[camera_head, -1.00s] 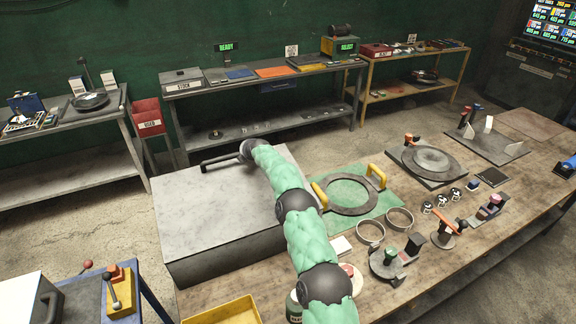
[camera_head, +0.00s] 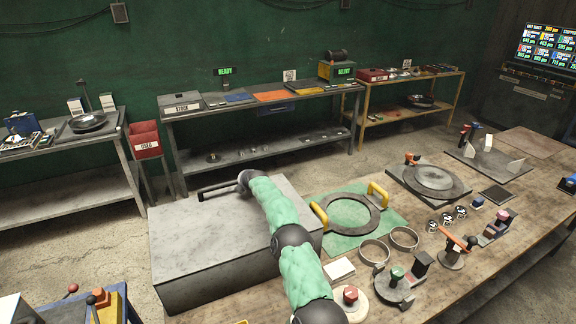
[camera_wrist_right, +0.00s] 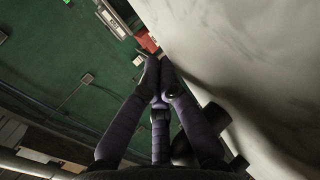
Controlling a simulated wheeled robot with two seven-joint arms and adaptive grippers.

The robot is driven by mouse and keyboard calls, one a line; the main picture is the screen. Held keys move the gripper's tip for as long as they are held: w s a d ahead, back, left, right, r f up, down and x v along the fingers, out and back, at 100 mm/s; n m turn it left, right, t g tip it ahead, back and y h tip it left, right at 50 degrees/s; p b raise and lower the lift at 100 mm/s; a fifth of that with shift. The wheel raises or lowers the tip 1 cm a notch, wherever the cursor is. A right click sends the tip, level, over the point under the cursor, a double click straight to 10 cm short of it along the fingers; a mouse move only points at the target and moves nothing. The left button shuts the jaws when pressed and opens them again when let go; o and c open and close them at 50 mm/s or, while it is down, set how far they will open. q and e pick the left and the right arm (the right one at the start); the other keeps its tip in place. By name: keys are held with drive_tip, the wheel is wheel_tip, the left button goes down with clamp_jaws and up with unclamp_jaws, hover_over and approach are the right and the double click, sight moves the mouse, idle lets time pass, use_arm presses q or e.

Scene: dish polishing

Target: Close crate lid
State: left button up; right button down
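The crate (camera_head: 205,255) is a large grey box at the left end of the wooden workbench. Its lid (camera_head: 205,217) looks flat across the top, and I see no gap from this side. My green-sleeved right arm reaches across the lid to its far edge. My right gripper (camera_head: 212,189) points left there, small and dark. In the right wrist view, its fingers (camera_wrist_right: 160,66) come together at the tips with nothing seen between them. A pale surface, apparently the crate, fills the right of that view; contact cannot be told. My left gripper is not in view.
Right of the crate lie a green mat (camera_head: 388,218) with a yellow-handled ring (camera_head: 350,232), metal rings (camera_head: 374,252) and a red-knobbed round piece (camera_head: 352,304). A shelf (camera_head: 262,106) and red bin (camera_head: 145,138) stand behind, across open floor.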

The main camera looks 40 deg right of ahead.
drive_tip(key=shift+r, duration=0.1)
drive_tip(key=shift+v, duration=5.95)
